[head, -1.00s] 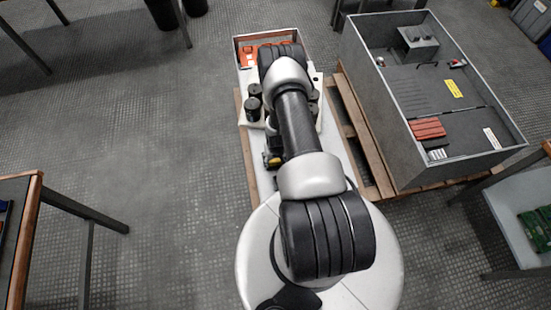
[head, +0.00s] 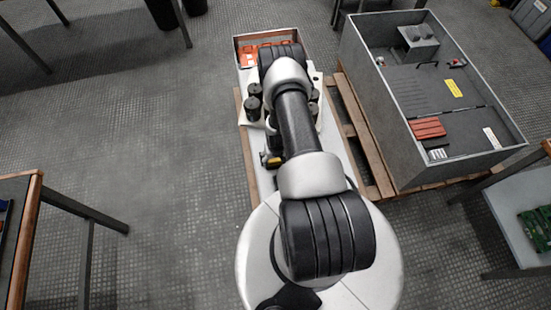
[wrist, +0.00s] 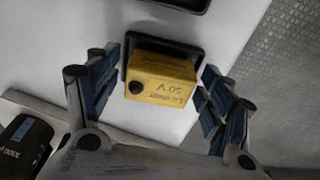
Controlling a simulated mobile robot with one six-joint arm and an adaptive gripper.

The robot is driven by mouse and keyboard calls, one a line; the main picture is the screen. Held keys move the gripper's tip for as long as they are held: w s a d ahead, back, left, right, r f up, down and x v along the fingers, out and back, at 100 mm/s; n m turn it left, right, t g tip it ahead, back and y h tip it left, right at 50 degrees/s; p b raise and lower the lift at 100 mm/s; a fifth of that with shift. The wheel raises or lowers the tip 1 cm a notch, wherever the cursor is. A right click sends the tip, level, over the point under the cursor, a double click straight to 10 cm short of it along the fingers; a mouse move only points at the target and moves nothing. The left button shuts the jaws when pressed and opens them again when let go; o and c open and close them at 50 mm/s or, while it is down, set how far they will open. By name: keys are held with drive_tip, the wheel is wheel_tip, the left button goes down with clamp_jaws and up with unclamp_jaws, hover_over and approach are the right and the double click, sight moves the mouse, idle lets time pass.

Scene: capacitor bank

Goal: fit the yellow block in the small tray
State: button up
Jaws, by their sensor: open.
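The yellow block (wrist: 160,80), with printed lettering and a dark red round spot, is in the middle of the wrist view. It overlaps a small black tray (wrist: 123,66), whose rim shows around its far side. I cannot tell whether the block is fully seated. My gripper (wrist: 158,66) is open, with one blue-padded finger on each side of the block and a visible gap on both sides. In the head view, a bit of yellow (head: 271,160) shows beside my arm, which hides most of that spot.
Another black tray (wrist: 178,4) is at the top edge of the wrist view. Black cylinders (head: 252,106) stand on the pale board, one (wrist: 26,138) at lower left in the wrist view. A large grey open box (head: 400,160) stands on a wooden pallet to the right.

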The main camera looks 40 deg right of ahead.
idle(0.3)
drive_tip(key=w+a+r+n, duration=0.1)
drive_tip(key=w+a+r, duration=0.15)
drive_tip(key=r, duration=1.15)
drive_tip(key=w+a+r+n+t, duration=0.1)
drive_tip(key=a+r, duration=0.3)
drive_tip(key=r, duration=1)
drive_tip(key=w+a+r+n, duration=0.1)
drive_tip(key=w+a+r, duration=0.15)
drive_tip(key=r, duration=1.25)
drive_tip(key=s+a+r+n+t, duration=0.1)
drive_tip(key=s+a+r, duration=0.3)
drive_tip(key=r, duration=0.2)
drive_tip(key=s+a+r, duration=0.3)
drive_tip(key=a+r, duration=0.1)
drive_tip(key=r, duration=0.2)
drive_tip(key=s+a+r+n, duration=0.1)
drive_tip(key=s+a+r, duration=0.2)
drive_tip(key=s, duration=0.3)
drive_tip(key=s+a+r+n+t+y, duration=0.1)
drive_tip(key=s+a+r, duration=0.2)
drive_tip(key=s, duration=0.4)
drive_tip(key=shift+s+a+r, duration=0.2)
drive_tip(key=shift+r, duration=0.2)
